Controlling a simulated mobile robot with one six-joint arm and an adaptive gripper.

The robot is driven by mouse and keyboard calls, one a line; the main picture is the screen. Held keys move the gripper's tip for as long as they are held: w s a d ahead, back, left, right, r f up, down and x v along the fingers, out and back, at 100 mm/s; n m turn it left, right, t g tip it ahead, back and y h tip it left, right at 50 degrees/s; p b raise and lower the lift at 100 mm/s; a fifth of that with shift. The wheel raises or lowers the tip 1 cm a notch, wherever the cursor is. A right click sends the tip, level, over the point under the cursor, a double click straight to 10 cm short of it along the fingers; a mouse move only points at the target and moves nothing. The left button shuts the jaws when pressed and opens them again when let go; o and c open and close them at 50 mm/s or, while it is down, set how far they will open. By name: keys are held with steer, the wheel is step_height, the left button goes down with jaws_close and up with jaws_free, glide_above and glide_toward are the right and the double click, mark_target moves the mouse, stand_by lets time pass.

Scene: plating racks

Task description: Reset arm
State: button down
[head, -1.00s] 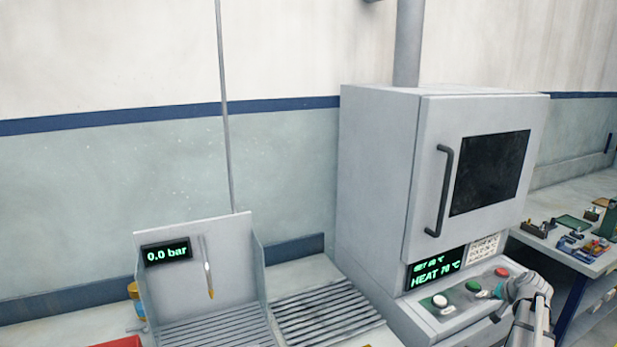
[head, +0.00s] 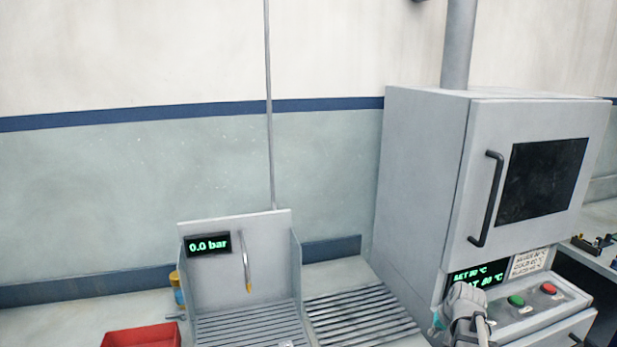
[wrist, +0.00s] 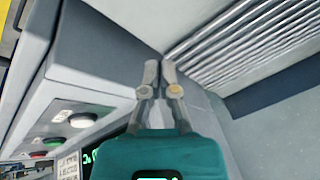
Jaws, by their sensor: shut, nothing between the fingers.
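My gripper (wrist: 160,65) is in the wrist view with its two fingertips together and nothing between them. In the head view, part of my arm (head: 466,312) is in front of the oven's control panel and covers its left part; the fingertips are hard to make out there. The grey oven (head: 425,180) has its door shut. Its green display (head: 473,283) is partly covered by my arm and shows a set value and 80 °C. The green button (head: 516,300) and red button (head: 549,289) show beside my arm.
A wash station with a "0.0 bar" display (head: 208,244) and a slatted rack (head: 360,315) stand left of the oven. A red tray (head: 142,337) lies at the lower left. In the wrist view, a white button (wrist: 82,120) is left of my gripper.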

steer(key=s+a, duration=0.1)
steer(key=a, duration=0.2)
steer(key=s+a+n+g, duration=0.1)
steer(key=s+a, duration=0.1)
steer(key=a, duration=0.1)
steer(key=s+a+n+g, duration=0.1)
steer(key=a, duration=0.3)
steer(key=shift+s+f, duration=0.4)
steer(key=s+a, duration=0.2)
steer(key=s+a+n+g+h, duration=0.1)
steer(key=s+a, duration=0.1)
steer(key=a, duration=0.1)
steer(key=s+a+n, duration=0.1)
steer(key=s+a, duration=0.1)
steer(key=shift+a+f+g, duration=0.2)
steer(key=shift+a+g, duration=0.1)
steer(key=shift+a, duration=0.1)
steer(key=shift+s+a+h, duration=0.3)
steer(key=shift+s+a, duration=0.15)
